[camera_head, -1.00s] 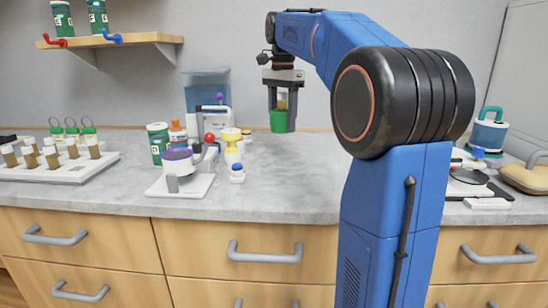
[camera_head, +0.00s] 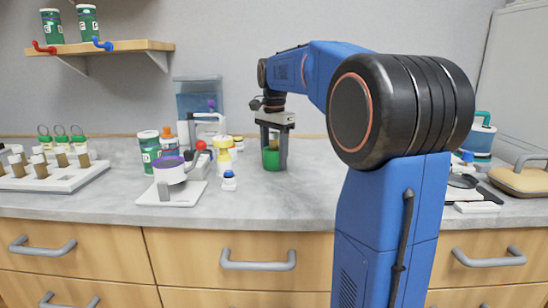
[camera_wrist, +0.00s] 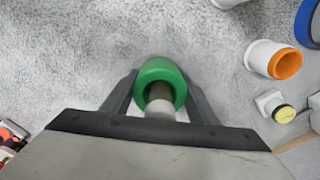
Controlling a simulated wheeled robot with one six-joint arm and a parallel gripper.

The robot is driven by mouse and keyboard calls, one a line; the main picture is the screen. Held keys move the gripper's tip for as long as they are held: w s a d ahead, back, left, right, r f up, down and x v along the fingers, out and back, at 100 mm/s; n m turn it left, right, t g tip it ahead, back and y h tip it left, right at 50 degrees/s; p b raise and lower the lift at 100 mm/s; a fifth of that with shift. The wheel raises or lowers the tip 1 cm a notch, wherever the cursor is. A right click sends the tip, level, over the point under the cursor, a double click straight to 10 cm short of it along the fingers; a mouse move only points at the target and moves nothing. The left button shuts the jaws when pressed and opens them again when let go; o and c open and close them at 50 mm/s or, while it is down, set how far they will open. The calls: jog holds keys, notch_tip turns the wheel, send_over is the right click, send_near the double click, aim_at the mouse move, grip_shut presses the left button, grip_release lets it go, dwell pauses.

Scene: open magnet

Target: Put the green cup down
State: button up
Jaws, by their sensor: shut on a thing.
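The green cup (camera_head: 271,161) is upright between the fingers of my gripper (camera_head: 274,158), at or just above the grey counter right of the middle group of items. I cannot tell whether its base touches the counter. In the wrist view, the cup's green rim (camera_wrist: 160,67) sits between the two grey fingers. A pale-ended small cylinder (camera_wrist: 160,108) stands up out of the cup. My gripper is shut on the cup.
Left of the cup stand a yellow-and-white container (camera_head: 224,158), a small blue-topped jar (camera_head: 229,181) and a white stand with a purple-topped dish (camera_head: 170,170). A vial rack (camera_head: 62,178) is far left. The counter (camera_head: 290,205) in front of the cup is clear.

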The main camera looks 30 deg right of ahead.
jog(key=o, duration=1.2)
jog(key=shift+f, duration=0.1)
jog(key=shift+o, duration=0.4)
notch_tip(320, 180, up, 12)
notch_tip(320, 180, up, 7)
jog(key=a+h, duration=0.2)
jog(key=a, duration=0.1)
jog(key=d+f, duration=0.1)
jog(key=f, duration=0.4)
jog(key=d+f, duration=0.1)
jog(key=f, duration=0.5)
jog(key=d+f, duration=0.1)
jog(key=f, duration=0.4)
jog(key=shift+f, duration=0.4)
